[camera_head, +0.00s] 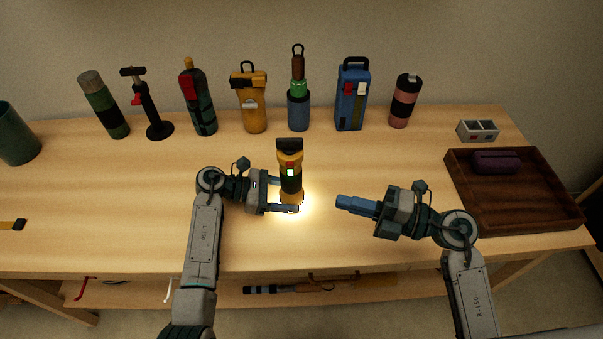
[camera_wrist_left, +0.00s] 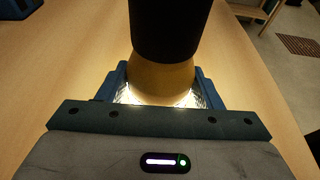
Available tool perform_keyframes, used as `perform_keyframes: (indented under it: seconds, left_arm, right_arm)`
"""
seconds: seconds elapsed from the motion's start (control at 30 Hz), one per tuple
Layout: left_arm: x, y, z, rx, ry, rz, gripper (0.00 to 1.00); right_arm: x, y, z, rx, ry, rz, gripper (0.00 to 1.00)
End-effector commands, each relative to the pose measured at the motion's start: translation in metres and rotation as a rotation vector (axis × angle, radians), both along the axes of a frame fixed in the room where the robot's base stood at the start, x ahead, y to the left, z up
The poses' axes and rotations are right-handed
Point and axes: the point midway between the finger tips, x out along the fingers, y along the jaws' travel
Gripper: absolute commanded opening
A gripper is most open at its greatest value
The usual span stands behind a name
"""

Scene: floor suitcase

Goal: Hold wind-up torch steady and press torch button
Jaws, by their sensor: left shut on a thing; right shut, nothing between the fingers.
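The wind-up torch (camera_head: 290,167) stands upright near the middle of the table, yellow with a dark band and a black top. A bright glow spreads on the table around its base. My left gripper (camera_head: 286,201) is shut on its lower yellow part, and the torch also shows between the fingers in the left wrist view (camera_wrist_left: 163,78). A small pale patch with red beside it, perhaps the button, shows on the torch's upper side. My right gripper (camera_head: 341,202) is shut and empty, to the right of the torch and apart from it.
Several flasks and tools stand along the back, including a yellow lantern-like item (camera_head: 252,115) and a blue case (camera_head: 351,105). A brown tray (camera_head: 470,205) holding a purple case (camera_head: 497,161) lies at right. A green cup (camera_head: 14,140) stands at far left. The table around the torch is clear.

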Motion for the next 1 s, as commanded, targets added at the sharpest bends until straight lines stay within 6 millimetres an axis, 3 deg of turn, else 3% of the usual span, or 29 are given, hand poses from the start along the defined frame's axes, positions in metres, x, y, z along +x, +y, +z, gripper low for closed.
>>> perform_keyframes:
  seconds: [0.37, 1.0]
  left_arm:
    - [0.000, 0.000, 0.000, 0.000, 0.000, 0.000, 0.47]
    - [0.000, 0.000, 0.000, 0.000, 0.000, 0.000, 0.47]
  right_arm:
    - [0.006, 0.017, 0.000, 0.003, -0.001, 0.000, 0.00]
    - [0.035, 0.095, 0.001, 0.003, 0.000, 0.000, 0.00]
